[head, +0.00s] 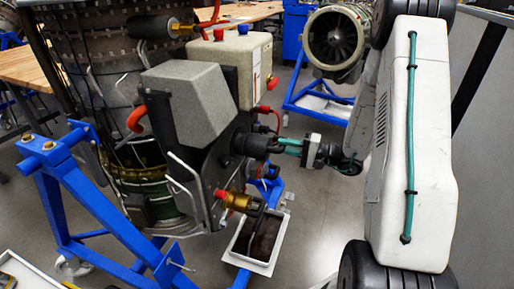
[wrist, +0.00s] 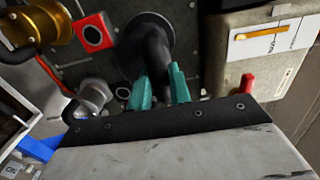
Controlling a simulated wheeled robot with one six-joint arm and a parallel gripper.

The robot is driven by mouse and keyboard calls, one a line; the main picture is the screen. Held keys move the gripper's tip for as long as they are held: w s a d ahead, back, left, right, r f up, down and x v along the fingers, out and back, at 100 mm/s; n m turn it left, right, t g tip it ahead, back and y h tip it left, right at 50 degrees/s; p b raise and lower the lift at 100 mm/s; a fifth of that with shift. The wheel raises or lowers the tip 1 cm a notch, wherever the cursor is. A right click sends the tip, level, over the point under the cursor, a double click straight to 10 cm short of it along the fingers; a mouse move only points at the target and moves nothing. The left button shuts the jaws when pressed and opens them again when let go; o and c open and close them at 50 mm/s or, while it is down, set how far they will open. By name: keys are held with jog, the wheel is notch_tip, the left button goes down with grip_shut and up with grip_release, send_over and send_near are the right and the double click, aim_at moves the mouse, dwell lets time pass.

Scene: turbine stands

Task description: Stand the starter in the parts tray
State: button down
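The starter appears to be the black cylinder (head: 250,145) sticking out of the gearbox side; its wide round base (wrist: 140,45) and narrower body show in the wrist view. My gripper (head: 285,146) reaches it from the right in the head view. In the wrist view its teal fingers (wrist: 160,80) lie on either side of the narrow dark end, with a gap between them. Whether they press on it cannot be told. A white-rimmed tray (head: 12,261) shows partly at the lower left, cut off by the frame; I cannot tell if it is the parts tray.
A white pan (head: 236,256) with a dark bottom sits below the gearbox. A brass fitting with a red cap (head: 235,201) juts out beneath the starter. The blue engine stand (head: 85,205) fills the left. Another turbine (head: 336,38) stands behind. Open floor shows at centre right.

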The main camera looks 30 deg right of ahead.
jog(key=shift+s+d, duration=0.2)
jog(key=shift+d, duration=0.05)
dwell(0.4)
jog(key=shift+s+d, duration=0.2)
jog(key=shift+s, duration=0.05)
jog(key=shift+r, duration=0.1)
jog(key=s+d+r, duration=0.5)
jog(key=r, duration=0.1)
jog(key=shift+s+r, duration=0.25)
jog(key=shift+s, duration=0.05)
dwell(1.0)
dwell(0.4)
